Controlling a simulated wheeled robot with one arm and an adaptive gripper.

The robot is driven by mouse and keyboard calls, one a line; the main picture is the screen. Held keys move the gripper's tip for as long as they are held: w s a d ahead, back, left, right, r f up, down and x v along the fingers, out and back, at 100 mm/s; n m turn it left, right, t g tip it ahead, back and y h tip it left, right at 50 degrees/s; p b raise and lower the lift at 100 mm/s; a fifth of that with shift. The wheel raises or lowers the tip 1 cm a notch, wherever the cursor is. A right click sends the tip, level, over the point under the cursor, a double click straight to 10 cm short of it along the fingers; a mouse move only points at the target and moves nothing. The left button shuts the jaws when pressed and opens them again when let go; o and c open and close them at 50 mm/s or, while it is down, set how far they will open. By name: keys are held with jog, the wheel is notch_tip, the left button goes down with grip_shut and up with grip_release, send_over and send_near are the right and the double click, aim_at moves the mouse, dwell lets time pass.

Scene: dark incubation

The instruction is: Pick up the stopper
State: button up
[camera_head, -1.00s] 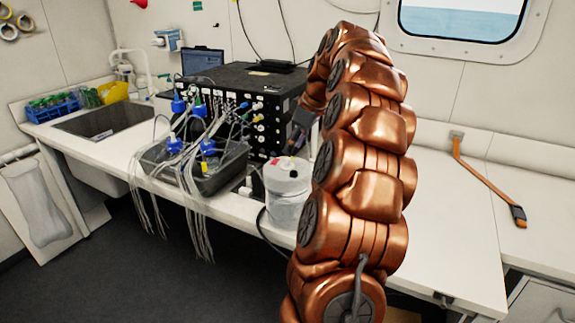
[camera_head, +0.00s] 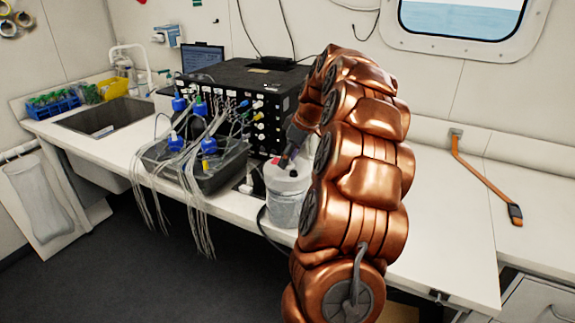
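A translucent white jug (camera_head: 286,205) stands on the bench, left of my copper-coloured arm. A small red piece (camera_head: 276,160) shows on its top; it may be the stopper, but it is too small to be sure. My dark gripper (camera_head: 286,159) points down and left at the jug's top, right beside the red piece. I cannot tell whether it touches it. The fingers are small and dark, so their opening is unclear. My arm hides the right side of the jug.
Behind the jug stands a black instrument box (camera_head: 240,85) with many fittings.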

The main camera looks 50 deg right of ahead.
jog(key=c, duration=0.7)
